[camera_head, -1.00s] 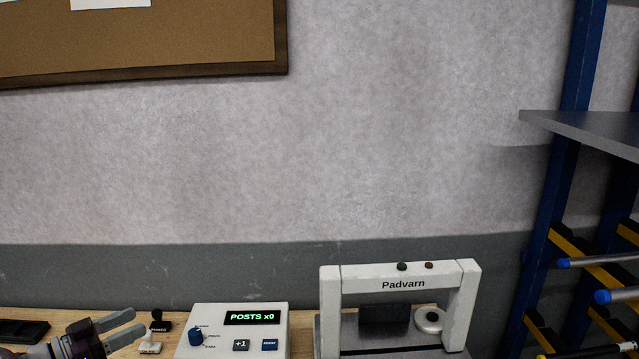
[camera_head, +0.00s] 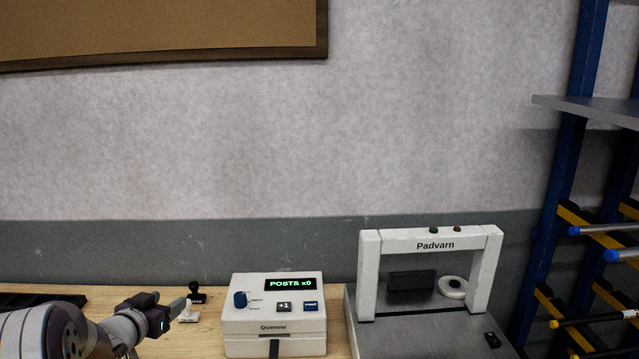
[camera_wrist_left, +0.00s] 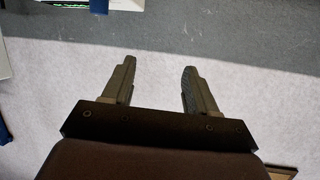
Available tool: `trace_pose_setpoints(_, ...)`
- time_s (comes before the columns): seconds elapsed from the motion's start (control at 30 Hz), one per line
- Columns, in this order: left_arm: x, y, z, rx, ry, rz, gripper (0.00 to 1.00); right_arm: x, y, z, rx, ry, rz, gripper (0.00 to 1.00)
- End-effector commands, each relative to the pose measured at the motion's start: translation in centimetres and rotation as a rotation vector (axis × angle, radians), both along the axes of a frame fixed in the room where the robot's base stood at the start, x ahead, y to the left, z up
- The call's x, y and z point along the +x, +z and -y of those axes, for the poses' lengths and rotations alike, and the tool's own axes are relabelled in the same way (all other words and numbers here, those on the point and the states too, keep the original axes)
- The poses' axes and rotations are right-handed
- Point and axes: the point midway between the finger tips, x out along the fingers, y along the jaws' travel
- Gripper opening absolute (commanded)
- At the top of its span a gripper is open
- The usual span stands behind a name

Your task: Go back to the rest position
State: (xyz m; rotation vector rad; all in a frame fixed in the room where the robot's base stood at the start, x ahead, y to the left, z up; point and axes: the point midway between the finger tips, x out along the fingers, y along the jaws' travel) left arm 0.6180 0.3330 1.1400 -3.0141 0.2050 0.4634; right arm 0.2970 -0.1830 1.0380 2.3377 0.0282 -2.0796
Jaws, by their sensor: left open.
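My left gripper (camera_head: 181,307) is above the left part of the wooden bench in the head view, its arm coming in from the lower left. In the left wrist view its two fingers (camera_wrist_left: 157,88) stand apart with nothing between them, against the wall. The gripper is close to two small stamps in the head view, a dark one (camera_head: 195,294) and a white one (camera_head: 188,313); I cannot tell whether it touches the white one. My right gripper is not in view.
A white counter box (camera_head: 272,338) reading "POSTS x0" stands right of the gripper. A white-framed Padvarn machine (camera_head: 369,270) stands further right. A dark tray (camera_head: 40,301) lies at the left. A blue rack (camera_head: 556,180) with rods is at the far right.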

Motion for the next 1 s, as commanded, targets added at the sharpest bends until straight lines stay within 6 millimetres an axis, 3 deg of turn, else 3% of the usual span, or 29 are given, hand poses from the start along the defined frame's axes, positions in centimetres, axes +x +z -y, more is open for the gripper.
trace_pose_setpoints(0.07,-2.6,-3.1,2.5,0.026,0.088,-0.148,0.58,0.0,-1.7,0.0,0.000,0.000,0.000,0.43)
trace_pose_setpoints(0.17,-8.2,-7.0,5.5,0.051,0.174,-0.389,0.58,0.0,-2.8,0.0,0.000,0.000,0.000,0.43)
trace_pose_setpoints(0.3,-19.0,-12.1,10.3,0.061,0.202,-0.756,0.58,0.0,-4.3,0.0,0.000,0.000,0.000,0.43)
trace_pose_setpoints(0.4,-25.6,-14.1,12.8,0.054,0.182,-0.956,0.58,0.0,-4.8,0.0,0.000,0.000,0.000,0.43)
trace_pose_setpoints(0.5,-29.9,-15.0,14.3,0.046,0.157,-1.081,0.58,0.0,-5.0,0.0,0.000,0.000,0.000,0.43)
trace_pose_setpoints(0.63,-32.1,-15.3,15.0,0.040,0.142,-1.145,0.58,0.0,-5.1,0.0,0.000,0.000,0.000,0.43)
trace_pose_setpoints(1.0,-32.1,-15.2,15.0,0.038,0.145,-1.148,0.58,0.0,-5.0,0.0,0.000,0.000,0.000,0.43)
